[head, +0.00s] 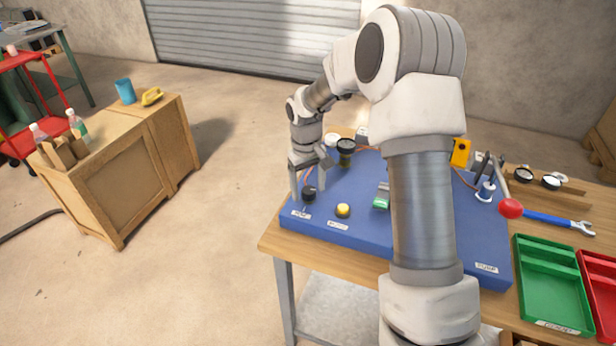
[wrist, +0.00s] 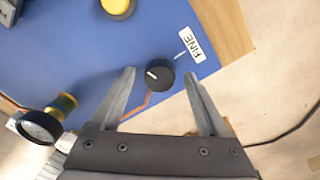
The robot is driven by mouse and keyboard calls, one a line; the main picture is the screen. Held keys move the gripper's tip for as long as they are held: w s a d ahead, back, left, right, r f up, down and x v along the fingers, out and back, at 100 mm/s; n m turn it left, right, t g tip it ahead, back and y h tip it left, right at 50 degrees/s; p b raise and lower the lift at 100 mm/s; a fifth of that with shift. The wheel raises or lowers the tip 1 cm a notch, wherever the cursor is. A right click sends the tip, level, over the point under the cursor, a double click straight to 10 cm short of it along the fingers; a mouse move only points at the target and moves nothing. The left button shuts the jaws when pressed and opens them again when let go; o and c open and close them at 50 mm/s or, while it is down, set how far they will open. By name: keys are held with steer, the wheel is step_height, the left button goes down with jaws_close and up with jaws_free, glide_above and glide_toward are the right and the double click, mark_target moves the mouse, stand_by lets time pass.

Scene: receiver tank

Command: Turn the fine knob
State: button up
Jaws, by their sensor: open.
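The fine knob (wrist: 159,74) is a small round black knob with a white pointer line, on the blue panel (wrist: 95,60) beside a white label (wrist: 192,45) reading FINE. In the wrist view it lies between and just beyond the open fingers of my gripper (wrist: 160,78), with a gap on both sides. In the head view the knob (head: 309,193) sits at the panel's left front corner. My gripper (head: 308,190) points down over it there, fingers apart on either side. The pointer line is too small to read in the head view.
A yellow button (head: 343,210) sits right of the knob. A green part (head: 381,202) is farther right. The wooden table edge (head: 268,240) is close on the left. Green (head: 550,275) and red trays lie far right.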

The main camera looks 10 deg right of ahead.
mark_target(306, 192)
step_height(306, 192, up, 17)
steer(key=p, duration=0.2)
steer(key=shift+a+r, duration=0.2)
steer(key=shift+a, duration=0.1)
steer(key=shift+s, duration=0.1)
steer(key=s+r+m+t+p, duration=0.1)
steer(key=s+r+t, duration=0.2)
steer(key=s+r, duration=0.9)
steer(key=s+f+m+t+p, duration=0.1)
steer(key=s+f+m+t, duration=0.1)
steer(key=s, duration=1.5)
steer(key=shift+d+f+t, duration=0.3)
steer(key=shift+d+f, duration=0.1)
